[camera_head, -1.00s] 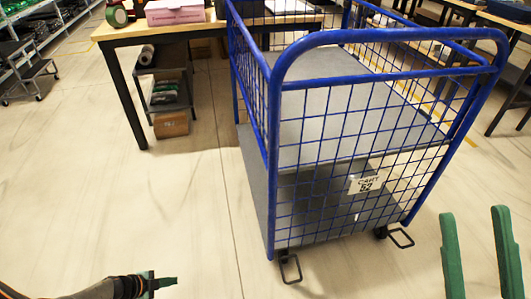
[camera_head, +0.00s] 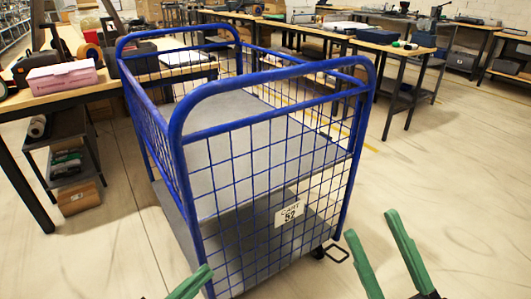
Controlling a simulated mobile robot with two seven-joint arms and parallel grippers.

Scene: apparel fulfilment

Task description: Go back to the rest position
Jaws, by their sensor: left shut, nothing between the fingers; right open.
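My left gripper (camera_head: 190,284) shows at the bottom edge as green fingertips, shut and empty, in front of the cart's lower left corner in the picture. My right gripper (camera_head: 386,246) is at the bottom right, its two green fingers apart with nothing between them. It is to the right of the cart's near face. A blue wire-mesh cart (camera_head: 176,150) with a grey upper shelf (camera_head: 240,112) stands straight ahead. Its upper shelf looks bare. A white label (camera_head: 289,213) reading 52 hangs on its near mesh side. Most of both arms is out of view.
A wooden workbench (camera_head: 40,101) with a pink box (camera_head: 62,77) stands at the left behind the cart. A dark shelf trolley (camera_head: 68,150) and a cardboard box (camera_head: 79,197) are under it. More workbenches (camera_head: 392,47) line the back. The floor (camera_head: 450,180) at the right is clear.

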